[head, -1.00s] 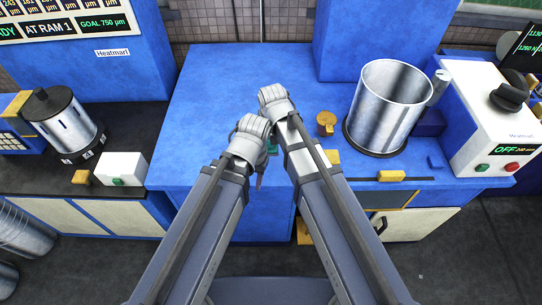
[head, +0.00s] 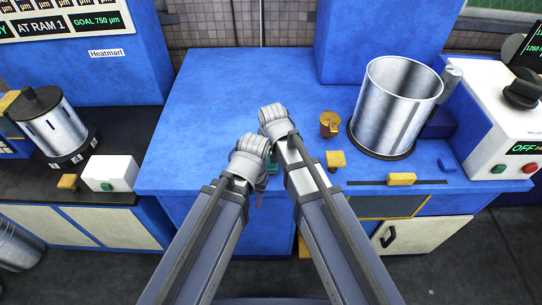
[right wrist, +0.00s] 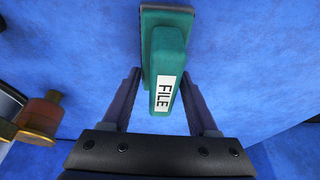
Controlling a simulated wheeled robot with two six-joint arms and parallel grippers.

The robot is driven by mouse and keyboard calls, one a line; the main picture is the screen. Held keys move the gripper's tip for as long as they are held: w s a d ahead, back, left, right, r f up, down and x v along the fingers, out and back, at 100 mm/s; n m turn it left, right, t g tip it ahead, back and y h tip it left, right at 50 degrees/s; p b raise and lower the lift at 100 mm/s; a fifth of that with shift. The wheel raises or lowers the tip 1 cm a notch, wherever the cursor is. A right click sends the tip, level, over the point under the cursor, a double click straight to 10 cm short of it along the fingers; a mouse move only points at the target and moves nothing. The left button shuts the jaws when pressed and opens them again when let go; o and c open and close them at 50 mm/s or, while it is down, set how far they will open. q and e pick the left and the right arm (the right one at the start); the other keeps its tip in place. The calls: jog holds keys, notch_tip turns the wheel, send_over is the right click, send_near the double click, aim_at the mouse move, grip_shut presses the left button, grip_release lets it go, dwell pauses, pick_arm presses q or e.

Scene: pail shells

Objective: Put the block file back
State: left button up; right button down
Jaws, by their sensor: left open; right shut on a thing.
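The block file (right wrist: 168,60) is a teal block with a white FILE label, seen in the right wrist view between the fingers of my right gripper (right wrist: 162,105). That gripper is shut on it, over the blue worktop. In the head view only a small teal part (head: 272,167) shows between my two wrists, and the right fingers are hidden. I cannot tell whether the file touches the worktop. My left gripper (head: 260,196) is open, pointing down near the worktop's front edge, mostly hidden by its own wrist.
On the blue worktop (head: 220,110), a metal pail (head: 395,105) stands on a dark round base at right, with brass pieces (head: 330,124) (head: 336,160) beside it. A yellow slider (head: 401,179) sits in a slot. A white control box (head: 505,125) is far right. The worktop's back left is clear.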

jog(key=shift+f, duration=0.5)
jog(key=shift+r, duration=0.15)
jog(key=shift+c, duration=0.6)
grip_release()
pick_arm(q)
jog(key=shift+f, duration=0.4)
